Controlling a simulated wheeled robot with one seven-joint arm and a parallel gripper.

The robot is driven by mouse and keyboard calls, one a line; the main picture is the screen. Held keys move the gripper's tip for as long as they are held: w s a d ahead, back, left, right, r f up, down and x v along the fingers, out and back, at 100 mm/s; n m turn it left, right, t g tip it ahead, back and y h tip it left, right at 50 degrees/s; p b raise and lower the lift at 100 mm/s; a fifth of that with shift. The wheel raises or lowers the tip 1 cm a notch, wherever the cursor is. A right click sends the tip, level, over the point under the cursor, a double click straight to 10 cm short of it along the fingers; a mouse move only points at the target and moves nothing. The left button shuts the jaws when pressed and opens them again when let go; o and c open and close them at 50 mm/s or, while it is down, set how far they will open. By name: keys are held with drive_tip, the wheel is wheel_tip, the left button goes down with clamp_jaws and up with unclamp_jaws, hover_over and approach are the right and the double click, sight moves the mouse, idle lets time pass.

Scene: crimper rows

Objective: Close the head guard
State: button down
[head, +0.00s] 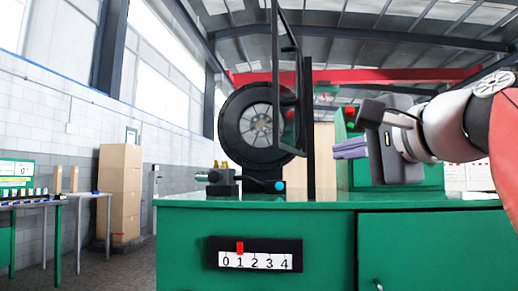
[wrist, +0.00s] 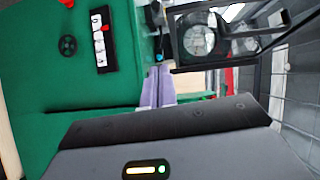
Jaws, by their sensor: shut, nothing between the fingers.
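The head guard (head: 275,80) is a dark rectangular frame beside an upright black post (head: 309,130) on the green machine top. It stands at a steep angle to my view, in front of part of the black wheel (head: 241,126), and looks swung open. The guard's dark bars also show in the wrist view (wrist: 225,62), with the wheel's grey face behind them. My gripper (head: 336,150) is to the right of the post, above the machine top, with its purple fingers shut and empty. Its fingers show in the wrist view (wrist: 158,80), apart from the guard.
A small dark fitting with brass parts and a blue knob (head: 279,186) sits at the wheel's foot. A scale plate (head: 255,262) with a red marker is on the green front. A green box with red and green buttons (head: 349,119) stands behind my gripper.

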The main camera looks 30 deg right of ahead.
wheel_tip(320, 180, up, 3)
drive_tip(key=s, duration=0.1)
approach(283, 141)
drive_tip(key=w+d, duration=0.3)
drive_tip(key=shift+m+t, duration=0.3)
drive_tip(key=shift+t, duration=0.1)
drive_tip(key=shift+w+a+f, duration=0.2)
drive_tip(key=shift+w+a, duration=0.45)
drive_tip(key=shift+a, duration=0.1)
drive_tip(key=shift+w+a+f, duration=0.25)
drive_tip(key=shift+w+a, duration=0.4)
drive_tip(key=shift+a, duration=0.15)
drive_tip(key=shift+w+h, duration=0.1)
drive_tip(key=shift+h, duration=0.2)
